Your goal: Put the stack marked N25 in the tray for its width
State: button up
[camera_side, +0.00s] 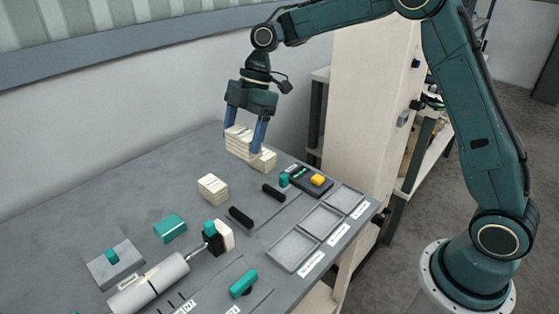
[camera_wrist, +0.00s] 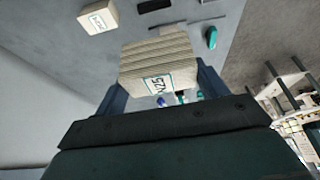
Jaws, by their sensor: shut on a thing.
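My gripper (camera_side: 244,141) is shut on a cream stack of strips (camera_side: 238,137) at the back of the grey table. In the wrist view the stack (camera_wrist: 158,55) sits between the two fingers, and its label reads N25. In the side view it overlaps another pale stack (camera_side: 266,159), so I cannot tell whether they touch. Three shallow grey trays, near (camera_side: 292,251), middle (camera_side: 321,222) and far (camera_side: 345,199), lie in a row along the table's right side. They look empty. Each has a white label too small to read.
Another cream stack (camera_side: 212,188) stands on the table left of two black bars (camera_side: 241,217). A dark device with a yellow button (camera_side: 318,180) sits behind the trays. A roller (camera_side: 148,284) and several teal parts occupy the front. The table's back left is clear.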

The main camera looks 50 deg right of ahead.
jog(key=shift+f, duration=0.1)
jog(key=shift+s+a+f+n+g, duration=0.3)
jog(key=shift+s+f+n, duration=0.2)
jog(key=shift+f+n, duration=0.25)
jog(key=s+f+n+g+h, duration=0.3)
jog(key=s+f+n+h, duration=0.1)
jog(key=s+f+n, duration=0.7)
jog(key=shift+s+n+g+h, duration=0.35)
jog(key=shift+s+n, duration=1.5)
jog(key=shift+n, duration=0.9)
jog(key=shift+f, duration=0.1)
jog(key=shift+f, duration=2.35)
jog(key=shift+f, duration=1.5)
